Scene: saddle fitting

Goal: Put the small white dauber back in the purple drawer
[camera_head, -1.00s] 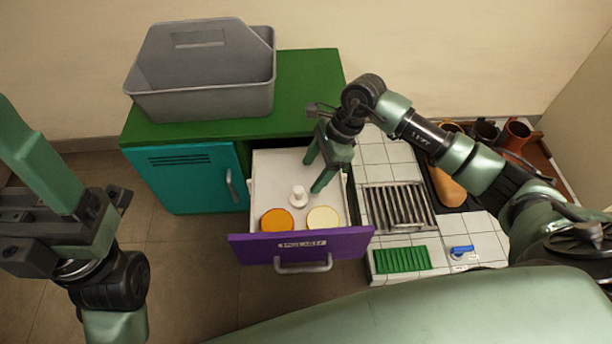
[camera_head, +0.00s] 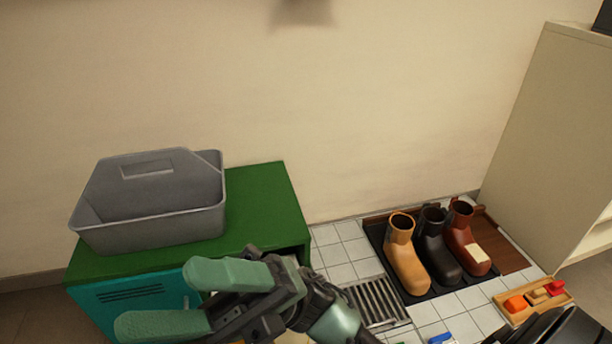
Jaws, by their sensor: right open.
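My right gripper (camera_head: 158,298) is large in the lower left of the head view, its two green fingers spread apart with nothing between them. It is in front of the teal door (camera_head: 128,300) of the green-topped cabinet (camera_head: 262,200). The small white dauber and the purple drawer front do not show now; they are below the frame or behind my right arm. My left gripper is out of view.
A grey tote (camera_head: 150,225) stands on the cabinet. Tan (camera_head: 404,262), black (camera_head: 436,250) and reddish-brown (camera_head: 465,243) boots stand on a dark tray at the right.

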